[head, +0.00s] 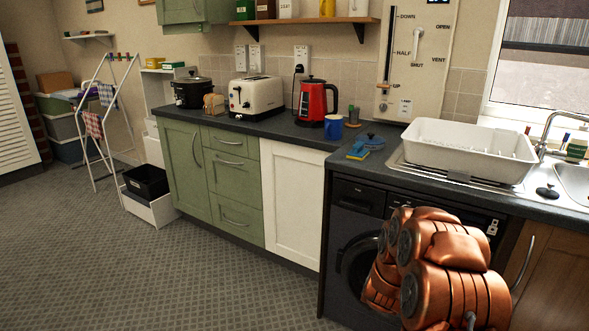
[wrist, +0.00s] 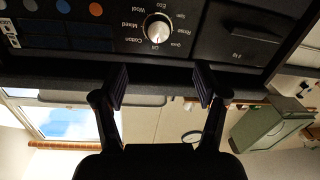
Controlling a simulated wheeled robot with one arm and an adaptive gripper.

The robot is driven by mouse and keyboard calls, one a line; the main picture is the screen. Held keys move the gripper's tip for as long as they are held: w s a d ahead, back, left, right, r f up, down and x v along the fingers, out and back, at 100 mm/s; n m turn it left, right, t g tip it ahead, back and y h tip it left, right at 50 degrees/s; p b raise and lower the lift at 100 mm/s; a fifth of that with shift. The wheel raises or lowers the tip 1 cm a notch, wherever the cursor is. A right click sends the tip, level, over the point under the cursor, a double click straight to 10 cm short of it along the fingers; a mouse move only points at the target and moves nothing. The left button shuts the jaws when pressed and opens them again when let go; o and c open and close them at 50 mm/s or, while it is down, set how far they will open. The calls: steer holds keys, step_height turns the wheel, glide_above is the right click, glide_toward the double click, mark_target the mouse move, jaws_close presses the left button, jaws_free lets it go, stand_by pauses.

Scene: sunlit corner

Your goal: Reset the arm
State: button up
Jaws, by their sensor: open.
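My copper-coloured arm shows folded at the lower right of the head view, in front of the black washing machine (head: 352,230). My gripper (wrist: 160,85) shows in the wrist view with its two dark fingers spread apart and nothing between them. The wrist picture is upside down, with the window low on the left. The washing machine's control panel (wrist: 110,45), with a silver dial (wrist: 158,28), lies beyond the fingertips. I cannot tell how close the fingertips are to the panel. The gripper's fingers do not show clearly in the head view.
A worktop (head: 290,131) holds a toaster (head: 256,97), red kettle (head: 313,101), blue mug (head: 333,127) and white dish rack (head: 468,150). A sponge (head: 358,152) lies near the front edge. The carpet between is clear.

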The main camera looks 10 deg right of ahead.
steer(key=s+a+n+g+y, duration=0.15)
steer(key=a+y, duration=0.25)
steer(key=a, duration=0.4)
steer(key=s+a+n+g+y, duration=0.1)
steer(key=s+a+g+y, duration=0.2)
steer(key=a, duration=0.5)
steer(key=s+a+r+n+g+y, duration=0.1)
steer(key=s+a+g+y, duration=0.1)
steer(key=s+a, duration=0.5)
steer(key=s+a+n+g+y, duration=0.1)
steer(key=s+a+g+y, duration=0.15)
steer(key=s, duration=0.75)
steer(key=s+r+g+h, duration=0.1)
steer(key=s+r+g, duration=0.25)
steer(key=s, duration=1.15)
steer(key=s+r+g, duration=0.2)
steer(key=s+g, duration=0.3)
steer(key=s, duration=1)
step_height(320, 180, up, 16)
steer(key=w+t+p, duration=0.1)
steer(key=p, duration=1.4)
steer(key=shift+w+a+r+p, duration=0.25)
steer(key=shift+w+p, duration=0.1)
steer(key=shift+n, duration=0.25)
